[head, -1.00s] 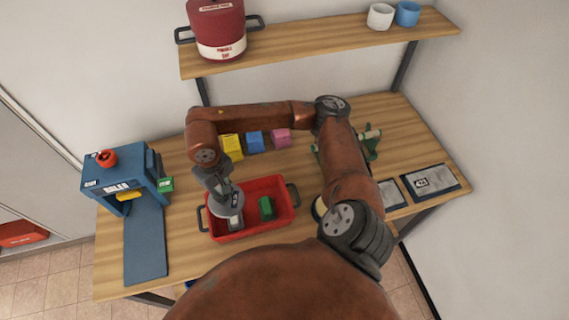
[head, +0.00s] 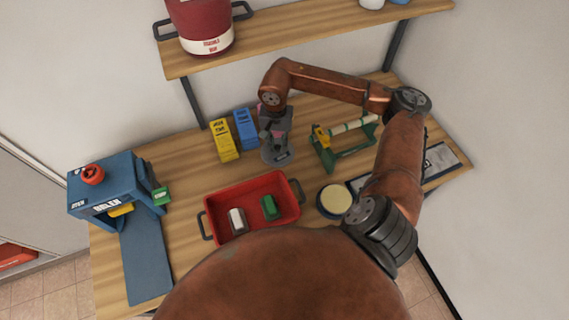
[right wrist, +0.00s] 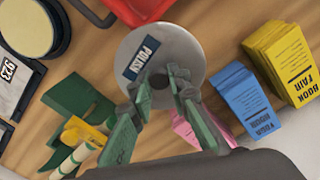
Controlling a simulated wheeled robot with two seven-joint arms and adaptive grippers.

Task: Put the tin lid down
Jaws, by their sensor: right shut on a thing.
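The tin lid (right wrist: 180,58) is a grey disc with a dark "POLISH" label in the right wrist view. My right gripper (right wrist: 165,92) is shut on it. In the head view the lid (head: 275,158) is at the back middle of the table, in front of the blue and pink stacks; I cannot tell whether it touches the wood. The open round tin (head: 335,200) with a cream filling stands right of the red tray. It also shows at the top left of the right wrist view (right wrist: 25,25). My left gripper is not in view.
The red tray (head: 298,207) holds a white item and a green item. Yellow (head: 223,140), blue (head: 245,130) and pink (right wrist: 190,133) stacks stand behind the lid. A green stand (head: 328,158) with a roll is to its right. A blue press (head: 105,185) stands at left.

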